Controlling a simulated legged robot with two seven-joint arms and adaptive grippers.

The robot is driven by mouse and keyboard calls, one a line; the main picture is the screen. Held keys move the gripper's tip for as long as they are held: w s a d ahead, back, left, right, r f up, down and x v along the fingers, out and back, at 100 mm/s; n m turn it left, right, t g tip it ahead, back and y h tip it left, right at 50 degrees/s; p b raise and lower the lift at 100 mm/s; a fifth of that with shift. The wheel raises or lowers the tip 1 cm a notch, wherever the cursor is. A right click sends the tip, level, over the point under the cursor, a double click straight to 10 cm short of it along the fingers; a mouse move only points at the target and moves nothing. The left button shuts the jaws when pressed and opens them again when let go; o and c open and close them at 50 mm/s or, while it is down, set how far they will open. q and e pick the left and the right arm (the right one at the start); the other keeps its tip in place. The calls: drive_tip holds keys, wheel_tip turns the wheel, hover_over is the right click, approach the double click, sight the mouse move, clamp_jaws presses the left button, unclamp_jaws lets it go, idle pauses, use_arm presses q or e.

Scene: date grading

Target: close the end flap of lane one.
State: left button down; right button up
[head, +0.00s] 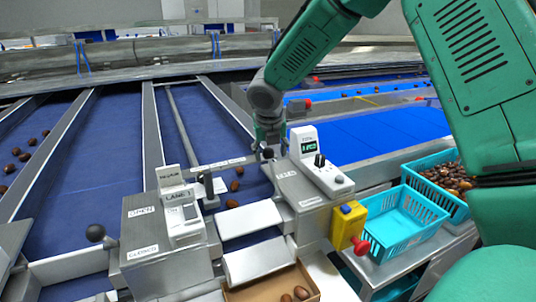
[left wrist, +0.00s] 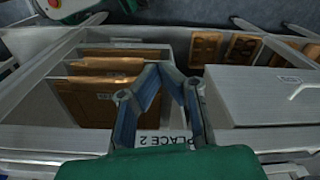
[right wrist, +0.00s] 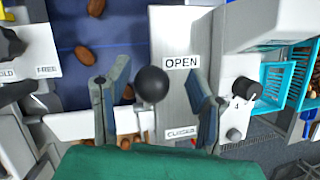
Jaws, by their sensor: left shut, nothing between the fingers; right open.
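My right gripper (head: 268,138) is open above a black ball knob (right wrist: 151,84) on a thin lever. In the right wrist view the knob shows between the spread fingers (right wrist: 157,92), and neither finger visibly touches it. The lever stands beside a grey box (right wrist: 181,100) with an OPEN label near the knob and a CLOSED label nearer me. A white plate (head: 248,219), which looks like the flap, crosses the lane's near end beside this box. The LANE 1 sign (head: 178,196) is on the box to its left. My left gripper (left wrist: 165,72) is shut and empty.
Several dates (head: 234,186) lie on the blue belt behind the plate. A carton (head: 270,288) with dates stands below. Another ball-knob lever (head: 95,232) is at the left box. Turquoise crates (head: 405,228) stand right. My left gripper is over a rack with cardboard (left wrist: 95,100).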

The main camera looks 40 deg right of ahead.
drive_tip(key=shift+w+d+f, duration=0.15)
drive_tip(key=shift+d+f, duration=0.35)
drive_tip(key=shift+a+r, duration=0.2)
drive_tip(key=shift+a, duration=0.4)
drive_tip(key=shift+a+r, duration=0.15)
drive_tip(key=shift+a, duration=0.25)
drive_tip(key=shift+c, duration=0.8)
drive_tip(key=shift+a+r, duration=0.1)
drive_tip(key=shift+a, duration=0.15)
clamp_jaws()
drive_tip(key=shift+d, duration=0.55)
drive_tip(key=shift+a, duration=0.25)
